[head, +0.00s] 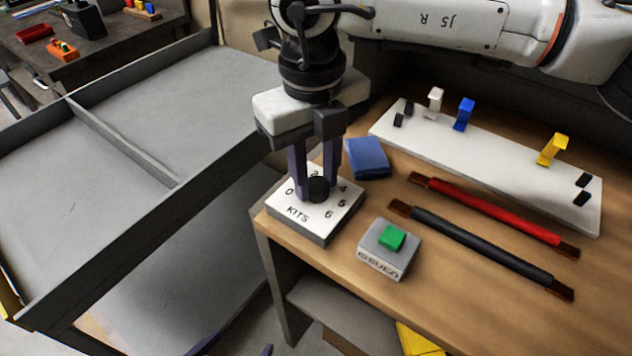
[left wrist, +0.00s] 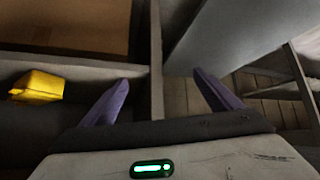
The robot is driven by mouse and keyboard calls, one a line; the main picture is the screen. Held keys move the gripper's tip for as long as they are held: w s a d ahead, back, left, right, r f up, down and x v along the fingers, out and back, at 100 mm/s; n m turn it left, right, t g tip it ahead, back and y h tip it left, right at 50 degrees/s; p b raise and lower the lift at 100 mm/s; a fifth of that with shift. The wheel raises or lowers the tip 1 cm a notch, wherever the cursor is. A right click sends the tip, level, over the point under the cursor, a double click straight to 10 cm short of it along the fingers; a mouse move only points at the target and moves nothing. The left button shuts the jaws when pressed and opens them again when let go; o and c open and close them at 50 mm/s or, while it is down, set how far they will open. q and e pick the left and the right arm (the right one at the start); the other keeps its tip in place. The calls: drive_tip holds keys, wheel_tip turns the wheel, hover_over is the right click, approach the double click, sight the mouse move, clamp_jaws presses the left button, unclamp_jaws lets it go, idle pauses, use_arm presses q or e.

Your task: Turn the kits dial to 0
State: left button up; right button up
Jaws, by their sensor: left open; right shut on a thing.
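The kits dial is a dark round knob (head: 318,190) on a white-topped box (head: 323,225) lettered KITS, at the table's left corner. The digits 0, 4, 5 and 6 show around it; others are partly or fully hidden by my gripper. I cannot make out where the knob points. My right gripper (head: 317,194) comes from above and is shut on the knob, one purple finger on each side. My left gripper (head: 237,350) shows only as purple tips at the bottom edge of the head view. In the left wrist view it (left wrist: 160,84) is open and empty.
A grey box with a green button (head: 392,238) stands close to the dial. A blue block (head: 367,158), red bar (head: 495,213), black bar (head: 485,248) and white board with coloured hooks (head: 500,165) lie on the table. A grey tray cart (head: 180,130) stands left. A yellow thing (left wrist: 38,86) lies on a lower shelf.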

drive_tip(key=shift+f+n+b, duration=0.1)
drive_tip(key=shift+n+b, duration=0.35)
drive_tip(key=shift+n, duration=0.45)
drive_tip(key=shift+n+b, duration=0.35)
drive_tip(key=shift+n, duration=0.55)
drive_tip(key=n+b, duration=0.1)
drive_tip(key=n, duration=0.2)
drive_tip(key=shift+n, duration=0.3)
drive_tip(key=n+b, duration=0.1)
drive_tip(key=n, duration=0.3)
drive_tip(key=shift+n, duration=0.3)
drive_tip(key=shift+r+n, duration=0.2)
drive_tip(key=shift+n, duration=1.7)
drive_tip(key=o, duration=1)
drive_tip(key=shift+o, duration=0.2)
